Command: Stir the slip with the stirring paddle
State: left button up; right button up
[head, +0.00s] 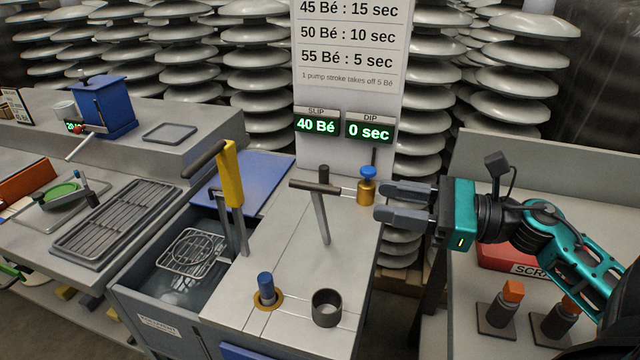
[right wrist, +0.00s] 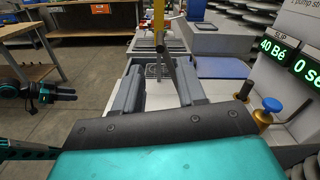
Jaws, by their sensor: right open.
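A dark T-handle with a grey shaft (head: 321,217), which looks like the stirring paddle, stands upright, slightly tilted, at the grey deck in the head view; its lower end is hard to make out. The slip tank (head: 150,310) is left of it, with a wire basket inside. The green slip display (head: 317,124) reads 40 Bé. My right gripper (head: 380,200) is open and empty, to the right of the T-handle and apart from it; its open fingers also show in the right wrist view (right wrist: 160,68). A dark gripper (right wrist: 58,93), apparently my left one, is at the left of the right wrist view.
A yellow post with a dark handle (head: 231,175) rises beside the tank. A blue-knobbed brass pump (head: 367,185) stands close to my right gripper. A blue-topped rod (head: 265,285) and a dark cup (head: 326,307) are at the deck's front. Insulator stacks line the back.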

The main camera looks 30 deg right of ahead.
aim_at(322, 186)
jog(key=p+x, duration=0.1)
jog(key=x, duration=1)
jog(key=shift+w, duration=0.15)
grip_shut()
jog(key=shift+a, duration=0.1)
